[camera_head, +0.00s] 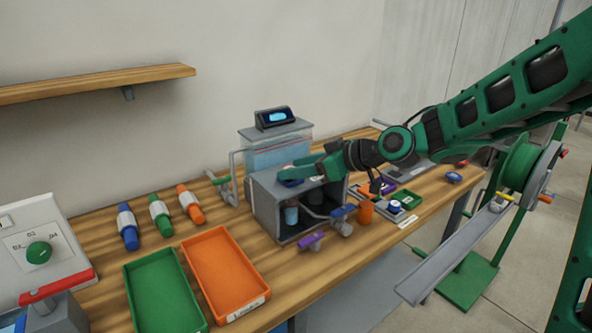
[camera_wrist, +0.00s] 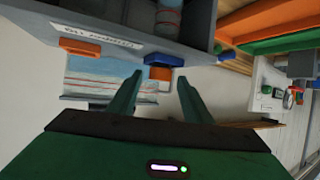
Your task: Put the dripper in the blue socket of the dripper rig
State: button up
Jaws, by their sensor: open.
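My gripper (camera_head: 290,171) reaches left over the top of a grey open-fronted box (camera_head: 262,207) on the bench. In the wrist view my gripper (camera_wrist: 160,77) is open, its two green fingers apart. A blue block (camera_wrist: 165,60) on the edge of a grey panel (camera_wrist: 120,32) shows between and beyond the fingertips; I cannot tell whether they touch it. An orange block (camera_wrist: 80,47) sits farther left on that panel, near an upside-down label I cannot read. I cannot pick out the dripper for certain; no held object is clear.
A clear tank (camera_head: 270,150) with a dark display stands behind the box. Purple and blue valve handles (camera_head: 312,240) stick out in front. A green tray (camera_head: 162,290), an orange tray (camera_head: 225,275) and several coloured cylinders (camera_head: 160,215) lie left. An orange cup (camera_head: 366,212) stands right.

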jog(key=v, duration=1.1)
jog(key=shift+s+d, duration=0.2)
jog(key=shift+d, duration=0.05)
jog(key=shift+r, duration=0.1)
jog(key=s+d+f+m+g+h, duration=0.2)
jog(key=s+d+f+m+h, duration=0.3)
jog(key=d, duration=0.5)
jog(key=s+d+f+m+g+h, duration=0.1)
jog(key=s+d+f+m+h, duration=0.3)
jog(key=s+d+f, duration=0.5)
jog(key=s+d+m+g, duration=0.2)
jog(key=s+d+m, duration=0.2)
jog(key=s, duration=0.4)
jog(key=s+d+m+g+h, duration=0.1)
jog(key=s+d+m+g, duration=0.1)
jog(key=s+d+m, duration=0.2)
jog(key=s+d, duration=0.2)
jog(key=s, duration=0.2)
jog(key=shift+d+r+m+h, duration=0.25)
jog(key=shift+r+m+h, duration=0.05)
jog(key=shift+r+m, duration=0.1)
